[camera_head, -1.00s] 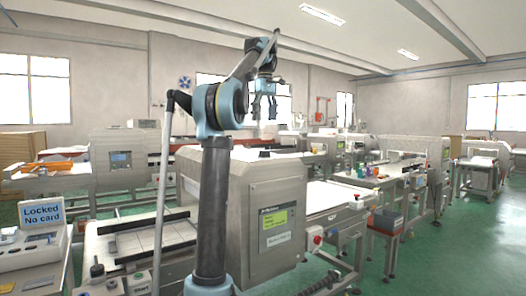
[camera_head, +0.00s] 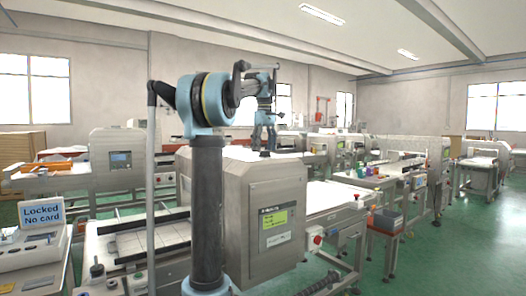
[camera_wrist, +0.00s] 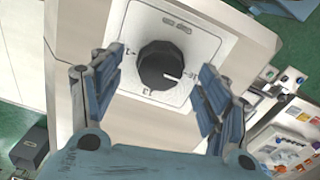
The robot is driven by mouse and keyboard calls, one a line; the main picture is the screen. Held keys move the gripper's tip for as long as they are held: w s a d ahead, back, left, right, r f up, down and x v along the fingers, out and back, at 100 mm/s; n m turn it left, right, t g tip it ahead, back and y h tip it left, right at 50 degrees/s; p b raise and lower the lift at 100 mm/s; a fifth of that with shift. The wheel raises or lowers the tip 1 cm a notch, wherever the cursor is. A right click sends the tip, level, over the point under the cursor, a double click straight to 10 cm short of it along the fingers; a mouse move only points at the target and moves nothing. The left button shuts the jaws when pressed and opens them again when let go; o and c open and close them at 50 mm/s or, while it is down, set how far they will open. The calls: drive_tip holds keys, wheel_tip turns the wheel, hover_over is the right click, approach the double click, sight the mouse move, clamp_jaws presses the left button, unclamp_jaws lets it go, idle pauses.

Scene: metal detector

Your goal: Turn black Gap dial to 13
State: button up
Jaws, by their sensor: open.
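The black Gap dial (camera_wrist: 160,65) is a faceted knob on a white square plate (camera_wrist: 205,42). Its white pointer line faces right and slightly down, near a mark that looks like 10. A mark that looks like 13 (camera_wrist: 148,91) is printed below the knob, with another mark to its left. My gripper (camera_wrist: 158,70) is open, with one finger on each side of the dial and clear gaps to it. In the head view my gripper (camera_head: 264,143) points down just above the top of the grey detector housing (camera_head: 225,195).
The housing has a green-lit screen (camera_head: 275,219) on its front. A "Locked No card" sign (camera_head: 41,213) stands at the left. A conveyor (camera_head: 335,197) extends right of the housing. Green floor (camera_head: 470,240) is open at the right.

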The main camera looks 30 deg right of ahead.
drive_tip(key=shift+f, duration=0.4)
drive_tip(key=c, duration=1.1)
drive_tip(key=shift+o, duration=0.2)
